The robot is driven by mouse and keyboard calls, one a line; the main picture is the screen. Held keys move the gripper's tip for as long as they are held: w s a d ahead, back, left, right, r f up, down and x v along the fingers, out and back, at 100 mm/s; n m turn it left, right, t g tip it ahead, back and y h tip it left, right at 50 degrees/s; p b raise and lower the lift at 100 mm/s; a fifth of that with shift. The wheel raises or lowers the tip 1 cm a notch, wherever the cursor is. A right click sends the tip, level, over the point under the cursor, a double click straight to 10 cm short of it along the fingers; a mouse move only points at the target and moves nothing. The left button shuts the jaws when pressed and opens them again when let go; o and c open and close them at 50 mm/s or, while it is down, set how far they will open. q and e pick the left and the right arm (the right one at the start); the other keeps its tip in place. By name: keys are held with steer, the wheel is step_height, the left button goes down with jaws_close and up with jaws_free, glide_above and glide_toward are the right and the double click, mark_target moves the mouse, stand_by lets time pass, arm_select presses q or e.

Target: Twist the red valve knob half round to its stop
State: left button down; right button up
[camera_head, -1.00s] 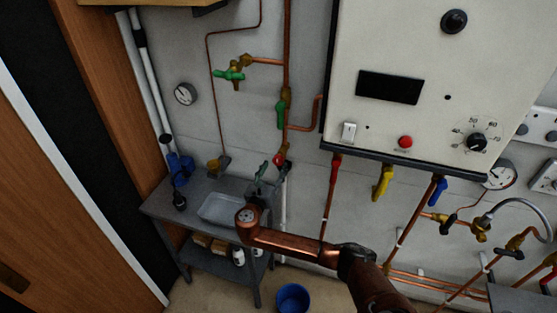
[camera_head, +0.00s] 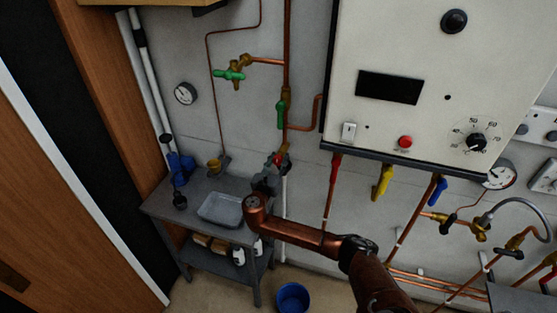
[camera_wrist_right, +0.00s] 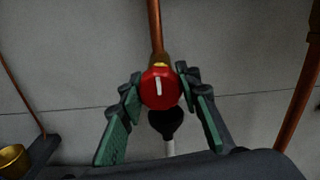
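The red valve knob (camera_wrist_right: 160,90) is in the middle of the right wrist view, with a white mark standing nearly upright on its face. In the head view the knob (camera_head: 278,160) sits on the copper pipe above the small grey bench. My right gripper (camera_wrist_right: 160,97) is open, with one green-padded finger on each side of the knob. The gaps to the knob look small; I cannot tell whether the fingers touch it. In the head view my right gripper (camera_head: 267,178) is just below the knob. My left gripper is not in view.
A grey bench (camera_head: 160,205) with a tray (camera_head: 222,210) stands below the knob at left. A green valve (camera_head: 282,113) sits higher on the same pipe. A white boiler box (camera_head: 345,100) is at right. A blue bucket (camera_head: 292,298) is on the floor.

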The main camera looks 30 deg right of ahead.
steer(key=c, duration=0.6)
steer(key=shift+m, duration=0.3)
steer(key=m, duration=0.3)
steer(key=shift+m, duration=0.3)
steer(key=m, duration=0.3)
steer(key=shift+f+m, duration=0.1)
steer(key=shift+m, duration=0.3)
steer(key=m+b, duration=0.2)
steer(key=m, duration=0.2)
steer(key=shift+f, duration=0.1)
steer(key=m+b, duration=0.2)
steer(key=m, duration=0.1)
steer(key=shift+m, duration=0.3)
steer(key=shift+m+b, duration=0.75)
steer(key=shift+m, duration=0.35)
